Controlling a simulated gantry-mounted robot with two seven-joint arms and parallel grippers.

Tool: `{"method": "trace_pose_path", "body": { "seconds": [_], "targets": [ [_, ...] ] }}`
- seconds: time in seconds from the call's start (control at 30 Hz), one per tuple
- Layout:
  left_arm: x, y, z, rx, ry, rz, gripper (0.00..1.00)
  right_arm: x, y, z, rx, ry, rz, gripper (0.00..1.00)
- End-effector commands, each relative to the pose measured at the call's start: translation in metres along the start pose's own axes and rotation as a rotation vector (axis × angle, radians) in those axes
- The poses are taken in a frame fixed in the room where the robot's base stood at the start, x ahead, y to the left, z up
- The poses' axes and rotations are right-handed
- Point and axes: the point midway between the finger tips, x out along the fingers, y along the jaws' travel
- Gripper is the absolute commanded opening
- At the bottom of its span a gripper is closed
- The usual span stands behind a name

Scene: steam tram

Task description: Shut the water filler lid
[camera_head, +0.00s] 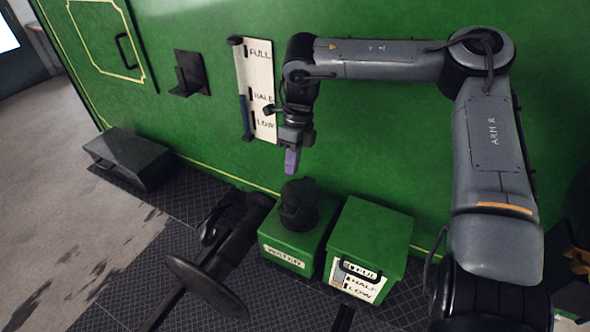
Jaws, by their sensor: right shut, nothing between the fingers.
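The water filler (299,214) is a black round neck on top of a green box (286,243) labelled WATER. A dark round piece, apparently its lid, is at the top of the neck; I cannot tell whether it is fully closed. My right gripper (291,161) is shut and empty. It points down just above and slightly left of the filler, in front of the green wall, and appears apart from it. My left gripper is not in view.
A second green box (372,238) with a handle and a level label stands right of the water box. A FULL/HALF/LOW gauge (258,90) is on the green wall. A black wheel on a column (207,285) stands front left. A dark step (130,158) is further left.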

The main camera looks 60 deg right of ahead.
Motion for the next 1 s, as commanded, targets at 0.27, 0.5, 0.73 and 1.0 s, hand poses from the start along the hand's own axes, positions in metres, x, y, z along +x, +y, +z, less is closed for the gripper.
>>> {"method": "trace_pose_path", "body": {
  "seconds": [0.27, 0.5, 0.73, 1.0],
  "targets": [
    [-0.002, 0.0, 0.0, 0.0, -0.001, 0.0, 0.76, 0.052, 0.0, -0.002, -0.002, 0.006, 0.003, 0.0],
    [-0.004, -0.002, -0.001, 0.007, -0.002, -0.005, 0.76, 0.093, 0.0, -0.001, -0.002, 0.005, 0.0, 0.0],
    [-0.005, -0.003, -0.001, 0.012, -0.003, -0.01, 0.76, 0.115, 0.0, -0.001, -0.002, 0.003, -0.001, 0.0],
    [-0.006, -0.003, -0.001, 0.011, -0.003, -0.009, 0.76, 0.122, 0.0, -0.001, -0.003, 0.001, -0.001, 0.0]
  ]
}}
